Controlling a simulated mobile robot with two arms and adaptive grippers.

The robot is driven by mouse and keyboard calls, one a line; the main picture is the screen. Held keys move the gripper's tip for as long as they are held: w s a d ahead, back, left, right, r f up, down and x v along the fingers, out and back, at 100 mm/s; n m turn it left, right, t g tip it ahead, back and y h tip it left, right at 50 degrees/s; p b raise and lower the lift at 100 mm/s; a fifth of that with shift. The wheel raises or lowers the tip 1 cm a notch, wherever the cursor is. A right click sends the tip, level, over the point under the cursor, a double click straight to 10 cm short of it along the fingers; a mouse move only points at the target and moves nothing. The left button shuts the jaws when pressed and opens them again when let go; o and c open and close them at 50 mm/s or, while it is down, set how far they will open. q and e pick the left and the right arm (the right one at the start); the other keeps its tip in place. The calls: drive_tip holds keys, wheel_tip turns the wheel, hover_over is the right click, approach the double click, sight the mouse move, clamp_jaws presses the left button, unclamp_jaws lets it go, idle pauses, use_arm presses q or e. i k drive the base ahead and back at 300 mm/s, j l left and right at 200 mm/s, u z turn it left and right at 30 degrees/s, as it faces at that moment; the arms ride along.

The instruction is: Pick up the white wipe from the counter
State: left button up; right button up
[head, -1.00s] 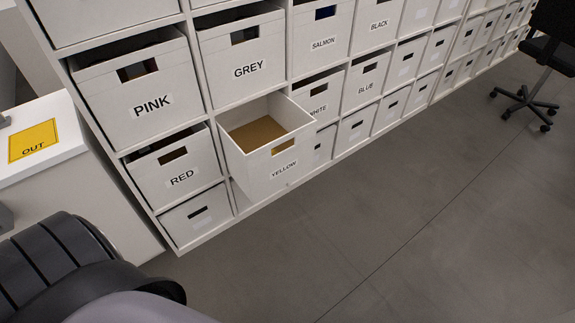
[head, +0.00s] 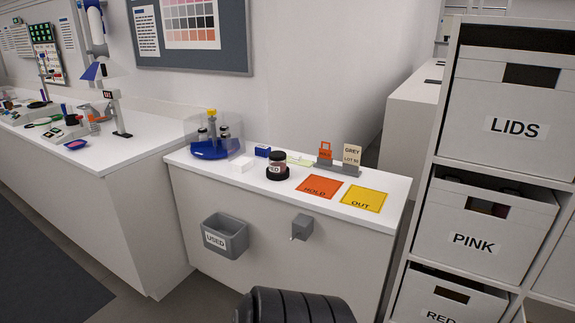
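A small white item (head: 241,164) lies on the white counter (head: 225,176), just in front of the blue-based stand. It may be the white wipe, but it is too small to tell a folded wipe from a small block. A pale yellow-green flat piece (head: 301,160) lies farther back, behind the jar. Neither of my grippers is in view; only a dark ribbed part of my own body shows at the bottom edge.
A dark-lidded jar (head: 278,166) stands mid-counter, beside an orange HOLD mat (head: 319,187) and a yellow OUT mat (head: 363,199). A blue-based stand (head: 214,150) is at the left. A grey USED bin (head: 225,236) hangs on the front. Labelled drawers (head: 486,226) stand right.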

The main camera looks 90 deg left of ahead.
sight(243, 164)
drive_tip(key=u, duration=3.1)
drive_tip(key=i+j+z, duration=0.1)
drive_tip(key=z, duration=0.2)
drive_tip(key=j+z, duration=0.1)
drive_tip(key=z, duration=0.2)
drive_tip(key=i+j+z, duration=0.15)
drive_tip(key=j, duration=0.25)
drive_tip(key=i+j+z, duration=0.1)
drive_tip(key=j, duration=0.35)
drive_tip(key=i+j+z, duration=0.15)
drive_tip(key=j, duration=0.3)
drive_tip(key=i+j+z, duration=0.15)
drive_tip(key=j, duration=0.3)
drive_tip(key=i+j+z, duration=0.1)
drive_tip(key=j, duration=0.35)
drive_tip(key=i, duration=0.05)
